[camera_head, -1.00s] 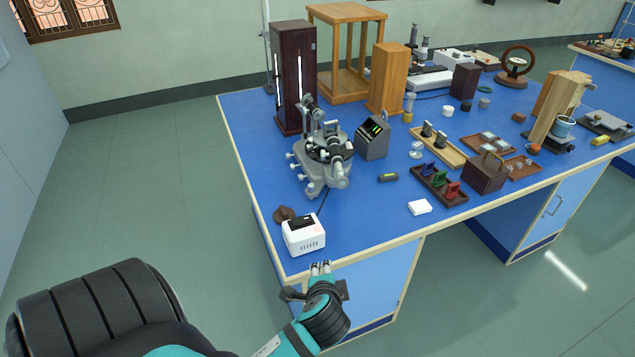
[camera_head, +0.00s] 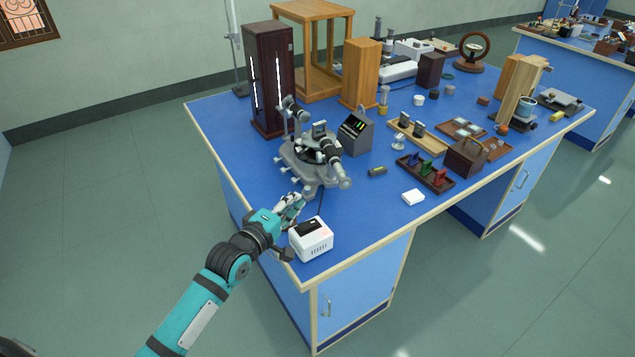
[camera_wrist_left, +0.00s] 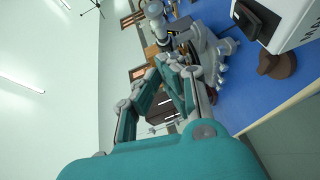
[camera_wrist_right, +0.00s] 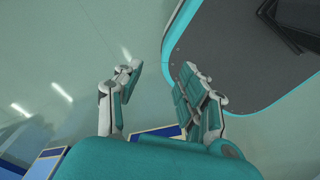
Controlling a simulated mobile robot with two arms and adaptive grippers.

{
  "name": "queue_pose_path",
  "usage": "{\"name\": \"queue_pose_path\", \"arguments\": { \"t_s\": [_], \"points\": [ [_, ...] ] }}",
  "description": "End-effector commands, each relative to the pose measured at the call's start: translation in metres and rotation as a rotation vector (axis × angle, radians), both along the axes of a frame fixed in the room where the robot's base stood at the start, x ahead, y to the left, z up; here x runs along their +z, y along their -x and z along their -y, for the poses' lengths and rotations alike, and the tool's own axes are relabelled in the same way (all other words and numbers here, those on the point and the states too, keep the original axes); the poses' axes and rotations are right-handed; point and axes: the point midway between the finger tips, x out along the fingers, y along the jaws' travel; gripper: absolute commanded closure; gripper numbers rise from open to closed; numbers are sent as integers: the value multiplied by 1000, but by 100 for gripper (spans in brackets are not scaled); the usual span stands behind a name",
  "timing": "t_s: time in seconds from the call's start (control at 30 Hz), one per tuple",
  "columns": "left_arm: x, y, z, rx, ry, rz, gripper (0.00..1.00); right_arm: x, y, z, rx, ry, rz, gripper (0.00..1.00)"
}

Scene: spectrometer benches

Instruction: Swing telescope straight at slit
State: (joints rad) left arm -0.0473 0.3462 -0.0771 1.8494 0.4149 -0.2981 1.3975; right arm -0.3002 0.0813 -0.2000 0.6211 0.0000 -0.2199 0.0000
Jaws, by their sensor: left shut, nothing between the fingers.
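The grey spectrometer (camera_head: 312,180) stands near the left end of the blue bench; it also shows in the left wrist view (camera_wrist_left: 208,45). Its telescope (camera_head: 334,163) appears to be the tube pointing toward the front right. Another tube (camera_head: 291,106) points back toward the dark wooden cabinet (camera_head: 270,85) with bright vertical slits. I cannot tell for certain which tube carries the slit. My left gripper (camera_head: 295,203) is shut and empty, just in front of the spectrometer's base, apart from the telescope. My right gripper (camera_wrist_right: 162,72) is open and empty, away from the bench.
A white box (camera_head: 311,240) with a dark top stands at the bench's front corner, close to my left gripper. A small dark instrument with lit bars (camera_head: 355,133) stands right of the spectrometer.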

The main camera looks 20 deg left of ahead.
Motion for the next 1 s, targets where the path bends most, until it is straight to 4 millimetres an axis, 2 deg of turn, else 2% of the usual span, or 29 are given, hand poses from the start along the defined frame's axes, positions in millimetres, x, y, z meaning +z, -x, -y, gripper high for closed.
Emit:
{"name": "queue_pose_path", "arguments": {
  "t_s": [0.4, 0.5, 0.63, 1.0],
  "points": [
    [-7, -84, 16, 0, -4, 0, 100, 15, 0, 6, -2, 6, -1, 60],
    [-9, -91, 32, -1, -1, -2, 100, 22, 1, 3, -1, 4, -1, 60],
    [-13, -98, 43, 0, -4, -2, 100, 26, 1, -2, -2, -3, -2, 60],
    [-16, -101, 49, 0, -5, -1, 100, 26, 1, -7, 0, -8, -2, 60]
  ]
}}
